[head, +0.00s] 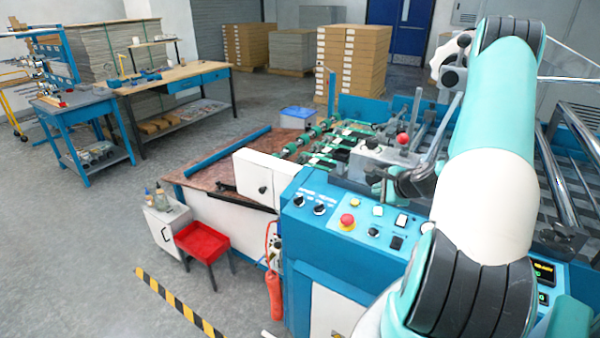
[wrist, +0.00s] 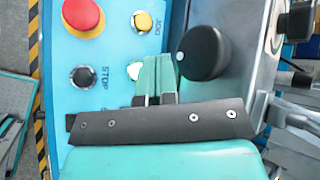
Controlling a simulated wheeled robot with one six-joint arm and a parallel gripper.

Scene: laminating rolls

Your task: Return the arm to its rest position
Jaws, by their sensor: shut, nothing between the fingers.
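My arm (head: 490,190) rises large on the right of the head view, bent at a teal upper joint, and covers part of the blue laminating machine (head: 295,235). My gripper (wrist: 156,85) shows in the wrist view as two teal fingers side by side, shut and empty. The fingers appear over the machine's control panel (wrist: 110,50), close to a black knob (wrist: 203,52) in the picture. I cannot tell whether they touch anything. In the head view I cannot make out the fingertips.
A red stop button (head: 347,221) sits on the panel. Metal rails (head: 575,130) lie right of my arm. Open floor (head: 70,240) lies at left.

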